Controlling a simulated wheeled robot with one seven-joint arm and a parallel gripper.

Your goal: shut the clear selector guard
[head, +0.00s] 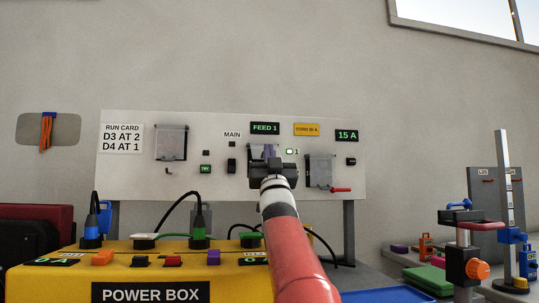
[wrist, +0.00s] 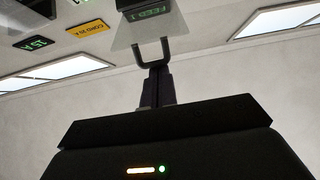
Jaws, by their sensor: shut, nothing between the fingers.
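The clear guard under the green FEED 1 label shows in the wrist view as a see-through plate (wrist: 150,32) with a dark U-shaped handle (wrist: 152,44). In the head view my gripper hides most of this guard and whatever is behind it. My gripper (head: 271,163) is in front of the panel there, its fingers shut and empty. In the wrist view the fingertips (wrist: 158,70) are right at the handle; I cannot tell whether they touch it. How far the guard stands open is not clear.
The white panel (head: 220,185) also carries a clear cover at left (head: 171,142) and another at right (head: 319,171), with a red lever below it. The yellow power box (head: 60,275) with plugs and cables stands in front. Clamps and tools crowd the right side.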

